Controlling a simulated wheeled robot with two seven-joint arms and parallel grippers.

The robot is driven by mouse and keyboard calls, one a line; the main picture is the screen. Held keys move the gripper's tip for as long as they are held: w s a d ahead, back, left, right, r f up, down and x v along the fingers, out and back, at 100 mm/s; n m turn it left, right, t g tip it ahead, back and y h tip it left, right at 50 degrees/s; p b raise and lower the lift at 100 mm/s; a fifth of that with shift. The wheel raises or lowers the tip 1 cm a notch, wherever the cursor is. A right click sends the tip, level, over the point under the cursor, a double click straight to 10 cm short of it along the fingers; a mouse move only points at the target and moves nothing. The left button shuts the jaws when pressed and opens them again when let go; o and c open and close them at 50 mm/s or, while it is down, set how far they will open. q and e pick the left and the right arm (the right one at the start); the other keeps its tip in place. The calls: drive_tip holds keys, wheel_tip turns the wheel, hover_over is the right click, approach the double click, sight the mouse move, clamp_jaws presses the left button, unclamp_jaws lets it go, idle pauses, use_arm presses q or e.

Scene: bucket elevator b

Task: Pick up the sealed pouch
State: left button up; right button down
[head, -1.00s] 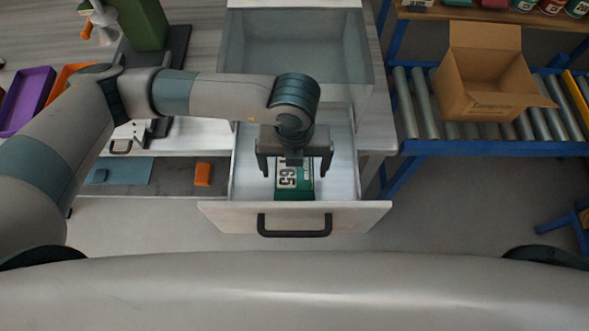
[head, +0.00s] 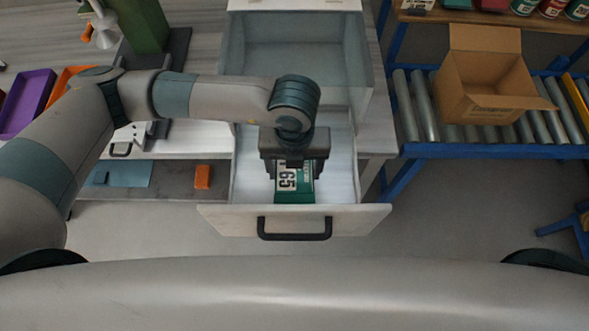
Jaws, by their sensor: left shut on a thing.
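The sealed pouch (head: 295,190) is green with a white label reading "65". It lies in the open drawer (head: 340,180), near the drawer's front panel. My left gripper (head: 294,171) reaches down into the drawer from above and is shut on the pouch. The gripper and wrist hide the far part of the pouch. Whether the pouch is clear of the drawer floor cannot be told. My right gripper is not in view.
The drawer front with its black handle (head: 295,229) faces me. An open cardboard box (head: 487,85) sits on the roller conveyor (head: 415,105) at right. Purple (head: 27,100) and orange trays are at left.

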sight(295, 173)
use_arm(q)
wheel_tip(295, 173, up, 18)
drive_tip(key=b, duration=0.5)
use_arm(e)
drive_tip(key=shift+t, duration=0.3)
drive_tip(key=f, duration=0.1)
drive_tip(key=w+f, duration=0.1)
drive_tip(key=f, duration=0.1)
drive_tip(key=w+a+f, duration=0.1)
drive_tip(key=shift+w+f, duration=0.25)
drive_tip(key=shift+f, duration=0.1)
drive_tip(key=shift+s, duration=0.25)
